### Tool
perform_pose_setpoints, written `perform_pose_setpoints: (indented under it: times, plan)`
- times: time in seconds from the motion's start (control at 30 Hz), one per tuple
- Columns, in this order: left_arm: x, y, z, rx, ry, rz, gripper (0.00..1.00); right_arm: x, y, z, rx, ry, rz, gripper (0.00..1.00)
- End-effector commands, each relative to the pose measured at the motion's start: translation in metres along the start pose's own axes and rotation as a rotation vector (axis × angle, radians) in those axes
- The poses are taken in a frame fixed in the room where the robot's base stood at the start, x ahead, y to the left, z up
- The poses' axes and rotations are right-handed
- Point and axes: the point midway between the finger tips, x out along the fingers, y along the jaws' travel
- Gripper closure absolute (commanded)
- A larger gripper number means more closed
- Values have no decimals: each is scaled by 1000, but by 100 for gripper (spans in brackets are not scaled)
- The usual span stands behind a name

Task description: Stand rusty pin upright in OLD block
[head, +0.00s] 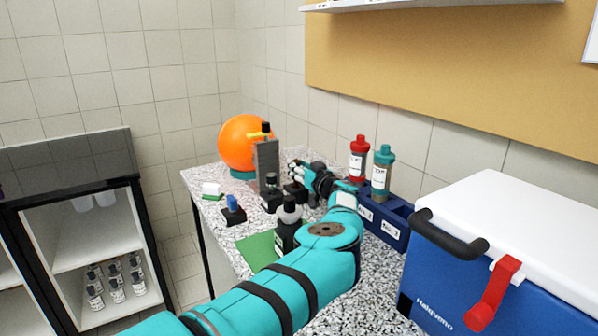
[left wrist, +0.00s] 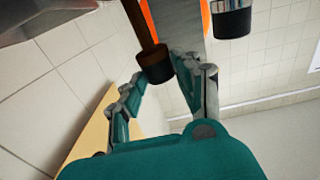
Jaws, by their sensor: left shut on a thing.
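My left gripper (head: 302,172) is over the speckled worktop, in front of the tall grey slab. In the left wrist view, its fingers (left wrist: 166,90) are shut on the black end of the rusty pin (left wrist: 143,22), whose brown shaft runs away from the fingers. In the head view I cannot make out the pin. Small dark blocks stand near the gripper, one with a blue top (head: 233,208) and others with dark tops (head: 270,193). Their labels are too small to read, so I cannot tell which is the OLD block. My right gripper is not in view.
An orange ball (head: 240,142) and a tall grey slab (head: 266,162) stand behind. A blue cooler (head: 450,285) is at the right. A green sheet (head: 258,250) lies near the front edge.

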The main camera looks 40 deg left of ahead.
Motion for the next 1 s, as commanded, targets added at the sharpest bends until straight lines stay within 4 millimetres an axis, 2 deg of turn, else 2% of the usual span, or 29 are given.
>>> perform_pose_setpoints:
  times: [0.03, 0.2, 0.23, 0.4, 0.73, 1.0]
  plan:
    - [-2, -1, 19, 7, -16, 3, 100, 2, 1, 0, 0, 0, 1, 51]
    - [-2, 0, 16, 5, -12, 3, 100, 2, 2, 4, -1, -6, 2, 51]
    - [-2, 0, 17, 5, -12, 3, 65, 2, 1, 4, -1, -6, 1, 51]
    - [-2, 0, 15, 6, -10, 3, 45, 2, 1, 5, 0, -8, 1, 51]
    - [-5, 1, 13, 8, -7, 4, 45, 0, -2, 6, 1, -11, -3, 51]
    - [-36, 1, 12, 9, -6, 4, 45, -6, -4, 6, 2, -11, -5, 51]
